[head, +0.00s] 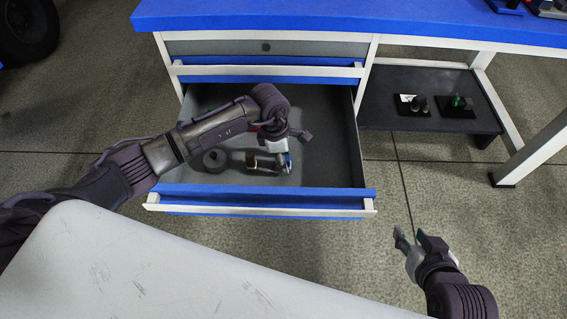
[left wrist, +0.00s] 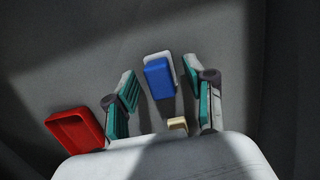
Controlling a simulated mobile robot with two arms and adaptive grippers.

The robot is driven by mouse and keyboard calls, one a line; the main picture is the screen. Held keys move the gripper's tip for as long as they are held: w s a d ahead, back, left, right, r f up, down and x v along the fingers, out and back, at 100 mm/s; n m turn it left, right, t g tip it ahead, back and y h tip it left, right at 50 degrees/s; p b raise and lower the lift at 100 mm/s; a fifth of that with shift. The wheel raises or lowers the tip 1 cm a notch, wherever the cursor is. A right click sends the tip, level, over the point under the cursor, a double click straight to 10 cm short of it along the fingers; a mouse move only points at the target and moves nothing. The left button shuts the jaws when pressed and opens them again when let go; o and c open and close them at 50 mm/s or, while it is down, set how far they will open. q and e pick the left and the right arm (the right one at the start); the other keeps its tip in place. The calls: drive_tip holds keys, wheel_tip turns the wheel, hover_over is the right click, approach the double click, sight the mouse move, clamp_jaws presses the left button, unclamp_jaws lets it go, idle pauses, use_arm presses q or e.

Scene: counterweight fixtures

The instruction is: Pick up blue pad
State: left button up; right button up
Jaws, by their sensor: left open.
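The blue pad (left wrist: 158,79) lies on the floor of the open drawer, with a pale grey piece showing along its top and right edge. It sits between and slightly beyond the fingertips of my left gripper (left wrist: 168,85), which is open, points down into the drawer and holds nothing. A bit of blue pad also shows beside the fingers in the head view (head: 287,161), mostly hidden by the gripper. My right gripper (head: 418,238) is open and empty, outside the drawer at the lower right.
A dark round object (head: 214,161) stands in the drawer's left part. The drawer's blue front (head: 260,198) is near my arm. A low shelf (head: 400,125) holds two dark fixtures.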

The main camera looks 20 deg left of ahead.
sight(289, 159)
use_arm(q)
clamp_jaws()
idle(0.3)
drive_tip(key=shift+r, duration=0.15)
drive_tip(key=shift+r, duration=0.2)
drive_tip(key=r, duration=0.2)
drive_tip(key=d+r+p, duration=0.1)
drive_tip(key=r, duration=0.1)
drive_tip(key=shift+r+p, duration=0.1)
drive_tip(key=shift+p, duration=0.2)
drive_tip(key=s+d+r+p, duration=0.1)
drive_tip(key=d+r, duration=0.5)
drive_tip(key=d, duration=0.4)
drive_tip(key=shift+d, duration=0.35)
use_arm(e)
drive_tip(key=s+d+f+g+h, duration=0.1)
drive_tip(key=s+d+f+g, duration=0.1)
drive_tip(key=s+g, duration=0.3)
drive_tip(key=shift+s+d+f+g, duration=0.3)
drive_tip(key=shift+s+d+f, duration=0.15)
drive_tip(key=shift+s, duration=1.75)
